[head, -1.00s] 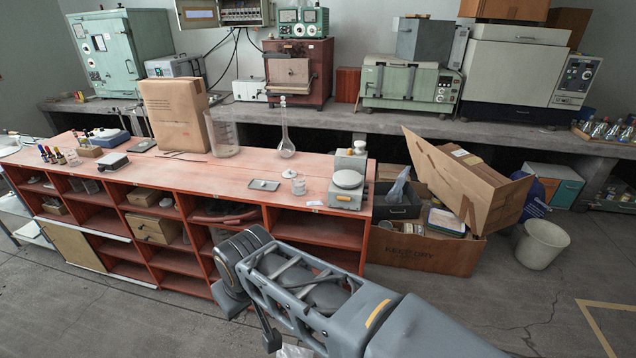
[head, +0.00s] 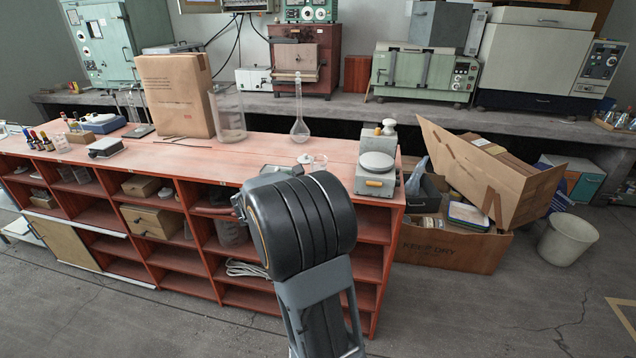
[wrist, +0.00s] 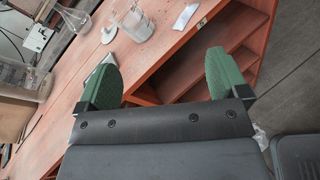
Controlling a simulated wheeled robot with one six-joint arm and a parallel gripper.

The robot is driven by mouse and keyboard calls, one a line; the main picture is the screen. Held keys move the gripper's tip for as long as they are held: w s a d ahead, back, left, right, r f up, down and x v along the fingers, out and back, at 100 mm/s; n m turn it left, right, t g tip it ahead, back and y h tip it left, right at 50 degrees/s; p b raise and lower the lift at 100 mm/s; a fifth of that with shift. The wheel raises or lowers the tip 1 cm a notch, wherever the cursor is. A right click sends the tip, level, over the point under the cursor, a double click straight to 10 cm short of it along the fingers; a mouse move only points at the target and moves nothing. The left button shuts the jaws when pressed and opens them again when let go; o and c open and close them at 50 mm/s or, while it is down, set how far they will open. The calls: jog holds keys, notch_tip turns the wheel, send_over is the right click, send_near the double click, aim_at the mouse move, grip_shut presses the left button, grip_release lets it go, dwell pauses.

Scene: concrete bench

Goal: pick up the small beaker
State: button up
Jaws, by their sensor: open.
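The small beaker (head: 320,162) is clear glass and stands on the red bench top near its front edge, left of the balance. In the wrist view the small beaker (wrist: 139,27) stands upright, beyond and a little left of the middle between my fingers. My gripper (wrist: 160,75) has two green fingers spread wide with nothing between them. It is apart from the beaker, and the bench's front edge lies below the gap. In the head view my gripper is hidden behind my arm.
A small dish (wrist: 109,34) and a metal tray (wrist: 97,74) lie near the beaker. A balance (head: 376,172) stands to its right. A long-necked flask (head: 300,128), a large beaker (head: 229,120) and a cardboard box (head: 174,97) stand behind and left.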

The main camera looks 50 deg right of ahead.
aim_at(315, 169)
jog(key=w+d+f+n+t, duration=0.1)
jog(key=w+d+n, duration=0.1)
jog(key=d, duration=0.2)
jog(key=w+d+f+n+t+h+b, duration=0.1)
jog(key=w+d+n, duration=0.1)
jog(key=w+d, duration=0.1)
jog(key=w+d+f+n+h, duration=0.1)
jog(key=w+d+n, duration=0.1)
jog(key=d, duration=0.3)
jog(key=shift+w+f+t, duration=0.3)
jog(key=shift+t, duration=0.1)
jog(key=shift+x, duration=3.05)
jog(key=shift+r, duration=0.1)
jog(key=shift+a, duration=0.1)
jog(key=c, duration=1)
jog(key=shift+c, duration=0.4)
jog(key=shift+r, duration=0.15)
